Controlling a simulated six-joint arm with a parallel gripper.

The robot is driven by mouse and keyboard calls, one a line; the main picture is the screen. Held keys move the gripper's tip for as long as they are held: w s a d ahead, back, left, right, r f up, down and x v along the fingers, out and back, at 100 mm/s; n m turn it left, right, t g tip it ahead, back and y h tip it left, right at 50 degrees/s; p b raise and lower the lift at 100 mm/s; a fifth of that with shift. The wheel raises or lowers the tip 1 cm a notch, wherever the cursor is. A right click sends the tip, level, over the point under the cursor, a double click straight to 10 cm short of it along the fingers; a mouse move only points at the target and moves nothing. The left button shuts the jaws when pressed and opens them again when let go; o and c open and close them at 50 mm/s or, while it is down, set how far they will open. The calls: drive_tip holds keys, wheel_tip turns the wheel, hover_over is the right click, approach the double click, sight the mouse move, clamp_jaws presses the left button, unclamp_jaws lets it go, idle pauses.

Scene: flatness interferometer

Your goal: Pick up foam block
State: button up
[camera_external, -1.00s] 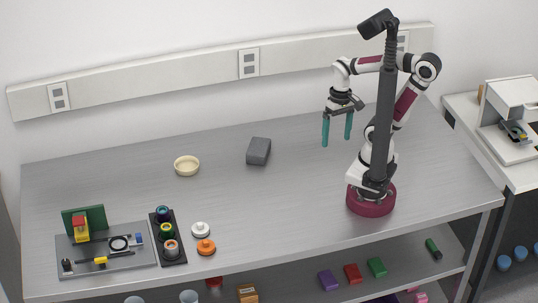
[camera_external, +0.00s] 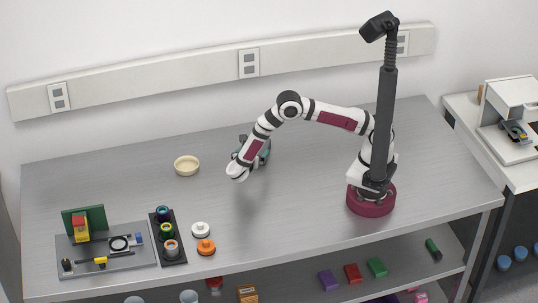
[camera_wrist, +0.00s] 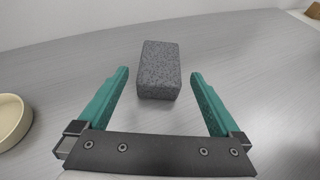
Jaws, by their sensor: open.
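The foam block is a dark grey speckled block (camera_wrist: 159,68). In the wrist view it lies on the table just beyond and between my two teal fingertips, with bare room on both sides. My gripper (camera_wrist: 159,73) is open and empty. In the external view my gripper (camera_external: 257,150) is low over the table, mostly behind my forearm. The block is largely hidden there by my arm and fingers.
A cream bowl (camera_external: 187,166) stands left of my gripper and shows at the left edge of the wrist view (camera_wrist: 12,120). An optical plate (camera_external: 130,262), a dark rack (camera_external: 180,251), a white knob (camera_external: 200,229) and an orange knob (camera_external: 206,247) are at front left. The table's middle is clear.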

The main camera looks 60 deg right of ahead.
drive_tip(key=x, duration=0.9)
drive_tip(key=shift+s+a+f, duration=0.1)
drive_tip(key=shift+s+f, duration=0.05)
drive_tip(key=shift+f, duration=0.1)
drive_tip(key=c, duration=1)
